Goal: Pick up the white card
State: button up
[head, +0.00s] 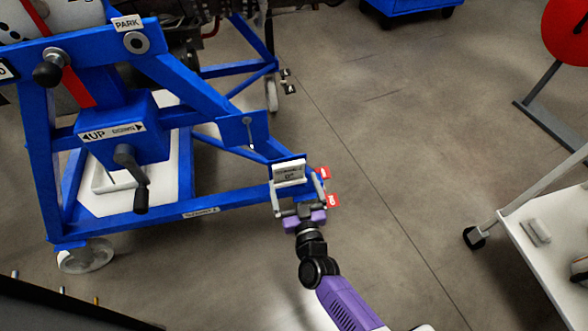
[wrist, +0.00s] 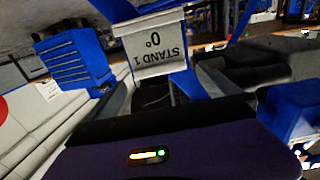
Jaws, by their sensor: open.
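The white card (head: 289,172) hangs at the front corner of the blue stand (head: 235,197). It reads "STAND 1 0°" in the wrist view (wrist: 156,48), where the text is upside down. My gripper (head: 297,187) is open, with one finger on each side of the card in the head view. In the wrist view my gripper (wrist: 165,85) shows two dark fingers spread wide, and the card lies between and beyond their tips. I cannot tell whether either finger touches the card. The card's lower part is close to the fingers in the head view.
Red tags (head: 332,200) stick out right of the card. A crank handle (head: 130,175) and a blue gearbox marked "UP" (head: 112,130) are on the stand to the left. A white cart (head: 545,235) stands at right. The floor (head: 390,170) between is clear.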

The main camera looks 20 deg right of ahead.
aim_at(289, 168)
jog(key=w+b, duration=0.1)
jog(key=w, duration=0.1)
jog(key=w+d, duration=0.1)
jog(key=w, duration=0.2)
jog(key=shift+w+d+f+b, duration=0.1)
jog(key=shift+w+b, duration=0.2)
jog(key=shift+b, duration=0.05)
jog(key=shift+c, duration=0.4)
jog(key=c, duration=1)
